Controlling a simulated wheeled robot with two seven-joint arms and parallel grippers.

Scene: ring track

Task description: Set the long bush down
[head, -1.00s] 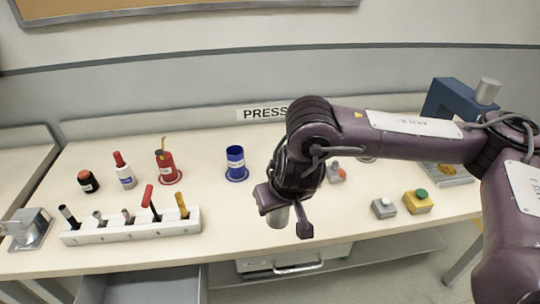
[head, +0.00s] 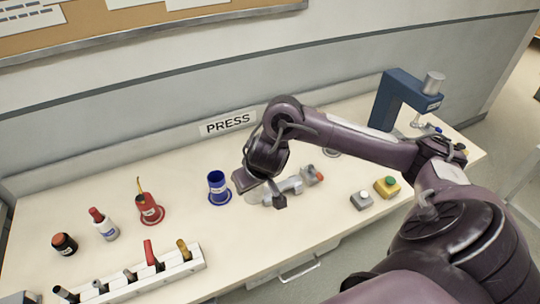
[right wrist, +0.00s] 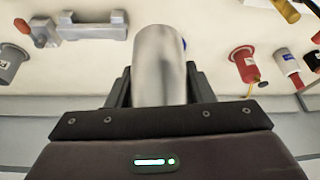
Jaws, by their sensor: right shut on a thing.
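The long bush (right wrist: 160,65) is a plain silver cylinder, held between the fingers of my right gripper (right wrist: 150,90) in the right wrist view. In the head view my right gripper (head: 262,192) hangs over the table, to the right of the blue cup. The bush (head: 253,197) shows only partly below it, and I cannot tell whether its lower end touches the table. My left gripper is not in view.
A blue cup (head: 218,188), red can (head: 149,209), bottles and a white tool rack (head: 140,281) stand to the left. A grey block (head: 289,186) lies close right of the gripper. A yellow button box (head: 387,187) and blue press (head: 400,98) are further right.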

